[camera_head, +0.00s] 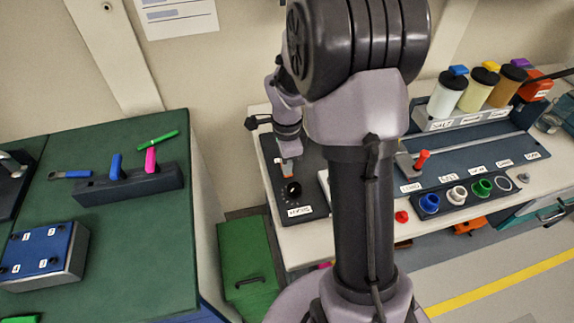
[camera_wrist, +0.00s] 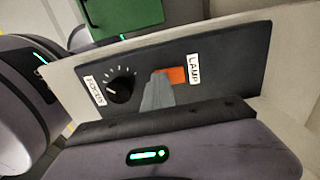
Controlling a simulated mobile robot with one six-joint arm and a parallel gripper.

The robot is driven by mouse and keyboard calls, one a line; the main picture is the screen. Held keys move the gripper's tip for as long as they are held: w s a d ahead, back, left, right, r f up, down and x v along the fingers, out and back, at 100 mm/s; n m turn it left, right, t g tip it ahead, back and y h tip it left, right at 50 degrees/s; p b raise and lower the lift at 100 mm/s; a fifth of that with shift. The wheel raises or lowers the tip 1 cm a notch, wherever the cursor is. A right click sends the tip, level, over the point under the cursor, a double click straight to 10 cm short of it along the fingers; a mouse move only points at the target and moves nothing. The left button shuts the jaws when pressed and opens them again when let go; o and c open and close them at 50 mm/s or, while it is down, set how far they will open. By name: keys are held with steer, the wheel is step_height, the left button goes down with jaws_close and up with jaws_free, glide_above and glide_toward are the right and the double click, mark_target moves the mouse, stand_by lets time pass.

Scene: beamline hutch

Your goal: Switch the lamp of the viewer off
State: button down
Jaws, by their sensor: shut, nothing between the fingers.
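The viewer's dark panel (camera_wrist: 240,55) carries an orange rocker switch (camera_wrist: 178,75) beside a label reading LAMP (camera_wrist: 194,68). A black knob (camera_wrist: 121,88), labelled FOCUS, is to the switch's left. My gripper (camera_wrist: 158,82) is shut and empty, with its grey tip over the left part of the switch. I cannot tell whether it touches or which way the switch is tipped. In the head view my gripper (camera_head: 286,172) points down at the panel (camera_head: 311,180), just behind the knob (camera_head: 291,190). My arm hides part of the bench there.
Right of my arm are a small red lever (camera_head: 421,160), a row of coloured sockets (camera_head: 457,195) and several capped jars (camera_head: 447,97). A green-topped bench (camera_head: 130,240) at left holds a tool rack (camera_head: 130,187) and a blue-topped box (camera_head: 42,252). A green bin (camera_head: 243,250) stands between the benches.

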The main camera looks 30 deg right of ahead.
steer(key=shift+s, duration=0.1)
steer(key=shift+w+d+r, duration=0.1)
steer(key=shift+w+r, duration=0.05)
steer(key=shift+w, duration=0.15)
steer(key=shift+w+d+p, duration=0.15)
steer(key=shift+w+p, duration=0.3)
steer(key=shift+w, duration=0.05)
step_height(320, 180, up, 14)
steer(key=p, duration=0.6)
steer(key=shift+w+p, duration=0.3)
steer(key=shift+w, duration=0.1)
steer(key=shift+d, duration=0.1)
